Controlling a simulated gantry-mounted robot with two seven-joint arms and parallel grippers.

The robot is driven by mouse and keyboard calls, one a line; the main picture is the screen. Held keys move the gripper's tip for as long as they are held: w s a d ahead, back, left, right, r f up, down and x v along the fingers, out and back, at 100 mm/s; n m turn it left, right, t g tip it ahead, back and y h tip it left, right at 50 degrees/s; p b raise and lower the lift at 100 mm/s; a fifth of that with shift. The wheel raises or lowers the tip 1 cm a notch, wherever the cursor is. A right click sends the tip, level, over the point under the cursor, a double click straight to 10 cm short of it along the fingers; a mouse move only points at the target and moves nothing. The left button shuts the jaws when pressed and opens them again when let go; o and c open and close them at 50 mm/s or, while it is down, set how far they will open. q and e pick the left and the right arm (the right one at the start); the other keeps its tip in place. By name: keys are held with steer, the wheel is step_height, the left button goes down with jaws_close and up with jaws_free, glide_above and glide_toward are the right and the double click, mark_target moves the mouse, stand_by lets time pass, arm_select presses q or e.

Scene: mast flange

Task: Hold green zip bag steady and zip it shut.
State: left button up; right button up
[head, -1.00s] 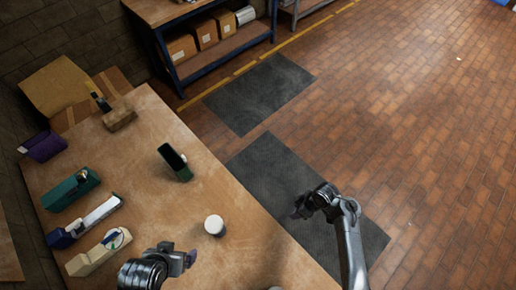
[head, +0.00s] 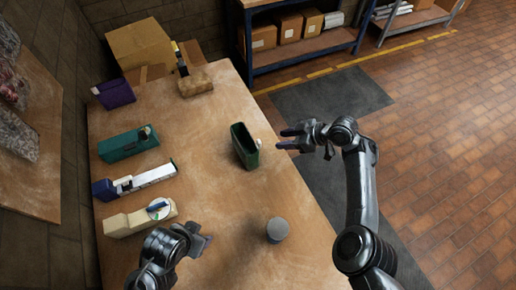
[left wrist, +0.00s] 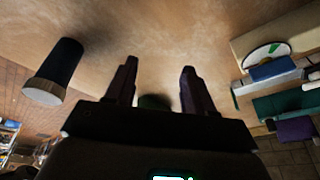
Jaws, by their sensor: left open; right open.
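The green zip bag (head: 240,150) stands upright on the table, and its top looks open. A small pale tab, perhaps the zip pull (head: 259,143), shows at its right edge. My right gripper (head: 283,139) is open just right of the bag, fingers pointing at it, apart from it as far as I can see. My left gripper (head: 196,238) is open and empty near the table's front, below and left of the bag. In the left wrist view, a dark green shape, probably the bag (left wrist: 154,101), shows between the open fingers (left wrist: 160,78), mostly hidden.
A grey cylinder (head: 278,230) stands near the table's right edge. Along the left side are a purple holder (head: 115,94), a teal box (head: 122,147), a white-and-blue item (head: 140,180) and a cream box (head: 122,225). A brown block (head: 195,85) lies at the back. The table's middle is clear.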

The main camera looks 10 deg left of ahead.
arm_select(q)
steer(key=w+d+m, duration=0.2)
steer(key=w+d, duration=0.2)
steer(key=w+d+m, duration=0.3)
steer(key=w+d, duration=0.1)
steer(key=d, duration=0.1)
steer(key=w+d+f+m, duration=0.1)
steer(key=w+d+m, duration=0.2)
steer(key=w+d, duration=0.1)
steer(key=shift+d+g+h, duration=0.3)
steer(key=shift+d+g, duration=0.1)
steer(key=shift+d, duration=0.1)
steer(key=shift+c, duration=1.4)
steer(key=w+d+m+t+y, duration=0.2)
steer(key=w+d+m+y, duration=0.15)
steer(key=d+m, duration=0.5)
steer(key=shift+w+a+f+m+t+y, duration=0.45)
steer(key=shift+w+a+m+t+y, duration=0.8)
steer(key=shift+w+a, duration=2.1)
steer(key=shift+w+a+f+m+t+y, duration=0.5)
steer(key=shift+w+a+m, duration=1.4)
steer(key=shift+w+a, duration=1.4)
steer(key=shift+w+a+f+m+t+y, duration=0.4)
steer(key=shift+w+a+m+t+y, duration=0.85)
steer(key=shift+w+a, duration=2.05)
